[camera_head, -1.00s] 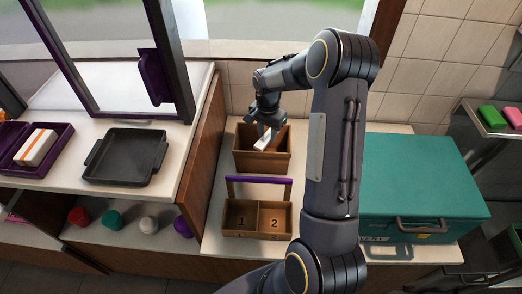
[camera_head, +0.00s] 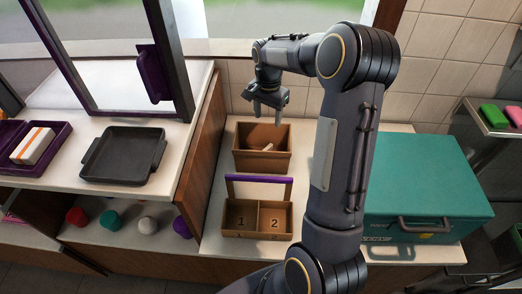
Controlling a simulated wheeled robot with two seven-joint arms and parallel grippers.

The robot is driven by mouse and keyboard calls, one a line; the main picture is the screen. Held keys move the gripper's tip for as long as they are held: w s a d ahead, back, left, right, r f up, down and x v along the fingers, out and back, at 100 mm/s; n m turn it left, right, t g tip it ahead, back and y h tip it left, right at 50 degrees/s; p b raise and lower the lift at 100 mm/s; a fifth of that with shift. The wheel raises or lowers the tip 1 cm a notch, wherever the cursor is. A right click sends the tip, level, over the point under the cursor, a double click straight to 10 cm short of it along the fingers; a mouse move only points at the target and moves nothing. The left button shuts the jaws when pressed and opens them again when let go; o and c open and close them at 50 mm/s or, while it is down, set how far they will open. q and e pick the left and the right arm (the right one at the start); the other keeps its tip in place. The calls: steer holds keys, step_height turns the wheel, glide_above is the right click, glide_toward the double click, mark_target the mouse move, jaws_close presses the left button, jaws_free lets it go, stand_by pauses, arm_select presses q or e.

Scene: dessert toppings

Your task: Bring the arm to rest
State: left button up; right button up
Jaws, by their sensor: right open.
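My right gripper (camera_head: 267,106) is raised above the back of the brown wooden box (camera_head: 262,164). It is open, points down and holds nothing. A small white object (camera_head: 268,147) lies tilted inside the box, partly hidden by the box's front wall. My right arm reaches up from the bottom of the view and bends left over the counter. My left gripper is not in view.
A two-compartment caddy (camera_head: 257,236) with a purple handle, marked 1 and 2, stands in front of the box. A teal case (camera_head: 425,185) is right of my arm. A dark tray (camera_head: 124,155) and a purple box (camera_head: 58,160) sit on the left counter.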

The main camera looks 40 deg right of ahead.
steer(key=shift+r, duration=0.25)
steer(key=s+a+r+n+t+y, duration=0.25)
steer(key=s+a+r+n, duration=0.25)
steer(key=s+a+r, duration=0.5)
steer(key=s+a+f+n+t, duration=0.1)
steer(key=s+a+n, duration=0.2)
steer(key=s+a, duration=0.2)
steer(key=s+a+f+n+t+y, duration=0.1)
steer(key=s+a+n, duration=0.3)
steer(key=s, duration=0.5)
steer(key=shift+s+a+f+t, duration=0.3)
steer(key=shift+s+a+t, duration=0.15)
steer(key=shift+t, duration=0.1)
